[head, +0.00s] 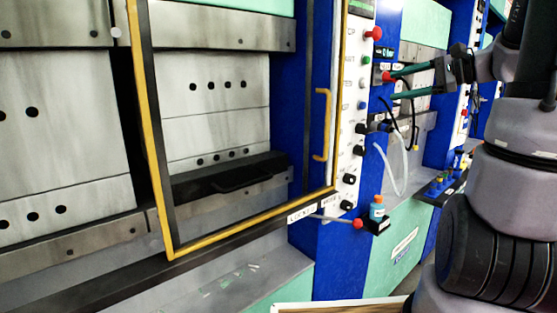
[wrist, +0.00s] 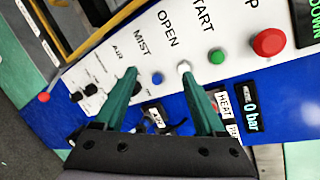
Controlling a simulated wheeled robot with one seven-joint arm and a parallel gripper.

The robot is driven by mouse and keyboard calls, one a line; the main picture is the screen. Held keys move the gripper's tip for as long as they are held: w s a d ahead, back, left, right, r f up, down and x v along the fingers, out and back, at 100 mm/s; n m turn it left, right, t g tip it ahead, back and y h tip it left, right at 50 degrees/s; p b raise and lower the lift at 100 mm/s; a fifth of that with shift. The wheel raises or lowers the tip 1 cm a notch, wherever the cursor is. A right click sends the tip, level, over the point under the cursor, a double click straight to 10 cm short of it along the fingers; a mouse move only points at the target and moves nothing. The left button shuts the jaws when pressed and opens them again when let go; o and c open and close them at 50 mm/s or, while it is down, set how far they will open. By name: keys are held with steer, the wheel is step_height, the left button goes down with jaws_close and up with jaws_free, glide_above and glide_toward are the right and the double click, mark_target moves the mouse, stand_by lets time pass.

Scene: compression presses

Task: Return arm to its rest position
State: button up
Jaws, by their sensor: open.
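My gripper (head: 392,86) is at the upper right in the head view, raised in front of the press's control panel (head: 352,100). Its two green fingers are apart with nothing between them. In the wrist view the open gripper (wrist: 163,82) points at the panel (wrist: 125,65), which has labels such as START, OPEN, MIST and AIR. My arm is bent at the right of the head view.
The press's yellow-framed door (head: 160,190) stands at the left, with a yellow handle (head: 322,125). A red-knobbed lever (head: 357,223) sticks out below the panel. A small orange-capped bottle (head: 377,210) stands on a ledge, near a pale hose (head: 398,180).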

steer(key=s+a+f+n+g+h, duration=0.1)
steer(key=s+a+n+h, duration=0.3)
steer(key=s, duration=0.4)
steer(key=s+a+f+n+g+h, duration=0.1)
steer(key=s+a+f+n+h, duration=0.2)
steer(key=s+a+n+h, duration=0.2)
steer(key=s+n, duration=0.1)
steer(key=s, duration=0.2)
steer(key=shift+s+n+h, duration=0.3)
steer(key=shift+a, duration=0.1)
stand_by(1.5)
